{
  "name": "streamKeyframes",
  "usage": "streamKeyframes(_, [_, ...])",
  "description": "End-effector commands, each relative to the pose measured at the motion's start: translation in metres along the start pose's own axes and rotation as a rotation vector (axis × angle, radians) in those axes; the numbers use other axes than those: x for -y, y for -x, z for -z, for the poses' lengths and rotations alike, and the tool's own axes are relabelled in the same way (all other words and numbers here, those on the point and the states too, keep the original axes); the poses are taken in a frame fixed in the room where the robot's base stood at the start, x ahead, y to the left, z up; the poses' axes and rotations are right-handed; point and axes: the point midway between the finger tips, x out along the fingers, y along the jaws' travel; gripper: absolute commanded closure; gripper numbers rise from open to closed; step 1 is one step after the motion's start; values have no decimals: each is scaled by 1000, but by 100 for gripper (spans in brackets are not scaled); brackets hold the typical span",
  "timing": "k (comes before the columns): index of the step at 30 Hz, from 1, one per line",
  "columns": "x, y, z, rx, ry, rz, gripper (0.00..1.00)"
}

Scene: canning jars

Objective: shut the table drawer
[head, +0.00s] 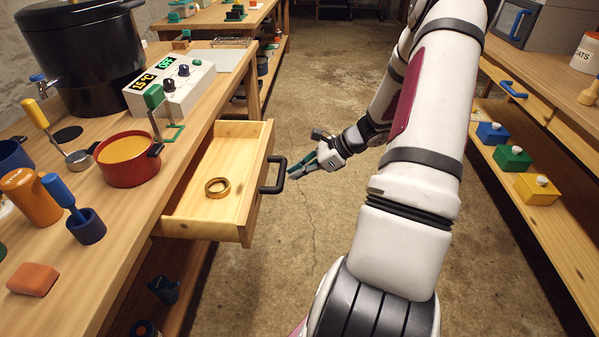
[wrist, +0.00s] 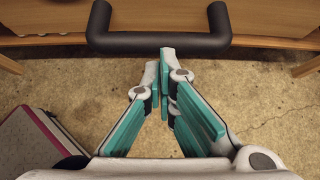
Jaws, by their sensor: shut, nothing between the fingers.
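The table drawer (head: 223,178) is pulled open from the left table and is made of pale wood. A brass-coloured ring (head: 217,187) lies inside it. Its dark handle (head: 272,175) is on the front panel and also shows across the top of the wrist view (wrist: 158,42). My gripper (head: 292,173) is just right of the handle in the head view, pointing toward it. In the wrist view my gripper (wrist: 167,58) is shut and empty, its fingertips close to the handle bar. I cannot tell whether they touch it.
The left table holds a red pot (head: 128,160), a black canner (head: 85,50), a control box (head: 170,88) and an orange mug (head: 30,196). A right bench has a blue-handled drawer (head: 513,89) and coloured boxes (head: 513,158) on a shelf. The concrete floor (head: 320,90) between is clear.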

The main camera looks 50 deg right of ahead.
Motion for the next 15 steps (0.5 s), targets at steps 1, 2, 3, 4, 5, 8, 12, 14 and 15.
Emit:
streamKeyframes(1, [0,0,0,0,0,0,100])
streamKeyframes(2, [0,-1,-1,0,1,0,100])
streamKeyframes(3, [0,-2,-2,0,1,-1,100])
streamKeyframes(4, [0,-3,-2,0,1,-1,100])
streamKeyframes(5, [0,-5,-4,0,2,-1,100])
streamKeyframes(8, [0,-13,-10,0,2,-2,100])
streamKeyframes(12, [0,-34,-26,0,4,-4,100])
streamKeyframes(14, [0,-45,-35,1,3,-4,100])
streamKeyframes(15, [0,-53,-41,1,4,-5,100])
